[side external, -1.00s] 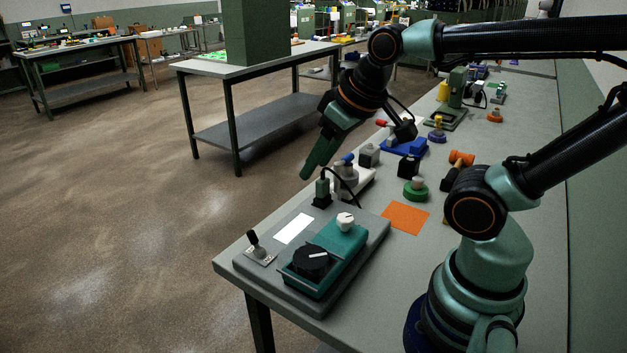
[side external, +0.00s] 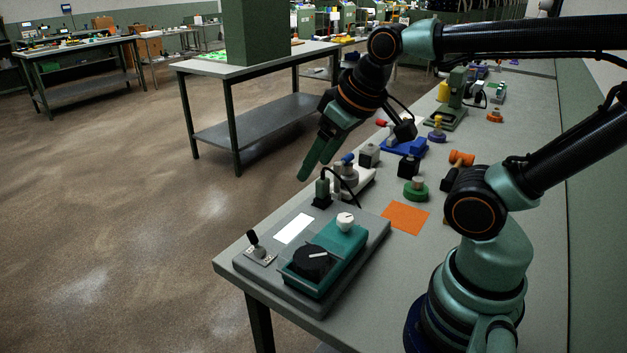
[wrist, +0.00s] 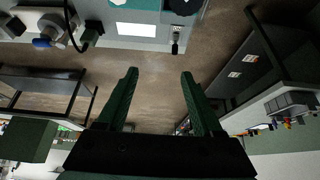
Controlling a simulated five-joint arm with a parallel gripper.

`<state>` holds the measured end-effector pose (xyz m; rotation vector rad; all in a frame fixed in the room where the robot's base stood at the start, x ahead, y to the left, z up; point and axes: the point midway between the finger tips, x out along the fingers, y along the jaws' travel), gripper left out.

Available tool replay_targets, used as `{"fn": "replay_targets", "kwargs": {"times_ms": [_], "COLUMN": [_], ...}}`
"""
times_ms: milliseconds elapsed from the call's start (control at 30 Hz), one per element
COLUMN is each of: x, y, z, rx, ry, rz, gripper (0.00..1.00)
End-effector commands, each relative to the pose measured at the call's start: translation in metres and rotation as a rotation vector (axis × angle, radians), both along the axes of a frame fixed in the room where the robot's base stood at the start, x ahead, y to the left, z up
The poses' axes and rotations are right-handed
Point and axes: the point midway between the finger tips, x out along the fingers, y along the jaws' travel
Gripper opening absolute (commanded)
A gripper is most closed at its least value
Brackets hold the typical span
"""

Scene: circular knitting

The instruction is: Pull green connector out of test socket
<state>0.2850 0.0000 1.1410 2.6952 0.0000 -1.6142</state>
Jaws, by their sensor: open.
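The green connector (side external: 322,189) stands upright in the black test socket (side external: 322,202) at the far edge of the grey test panel. A black cable loops from its top to the right. In the wrist view the connector (wrist: 90,33) is dark, at the upper left. My gripper (side external: 313,171) is open and empty, above the connector and slightly to its left in the side view, not touching it. In the wrist view the fingers of my gripper (wrist: 160,75) are spread with only floor between them.
The panel (side external: 350,265) carries a teal box with a black dial (side external: 311,261), a white knob (side external: 345,221) and a toggle switch (side external: 254,240). A white fixture with a blue-tipped lever (side external: 347,158) stands close right of the connector. An orange sheet (side external: 405,218) lies nearby.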

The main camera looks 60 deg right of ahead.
Motion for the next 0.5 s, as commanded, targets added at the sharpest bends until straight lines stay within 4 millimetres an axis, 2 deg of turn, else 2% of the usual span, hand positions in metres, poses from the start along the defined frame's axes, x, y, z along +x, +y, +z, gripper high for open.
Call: {"fn": "replay_targets", "kwargs": {"times_ms": [333, 500], "x": [0.003, 0.020], "y": [-0.003, -0.019], "z": [0.001, 0.005], "rx": [0.009, 0.070], "ry": [0.008, 0.070], "rz": [-0.025, -0.201], "gripper": [0.68, 0.68]}}
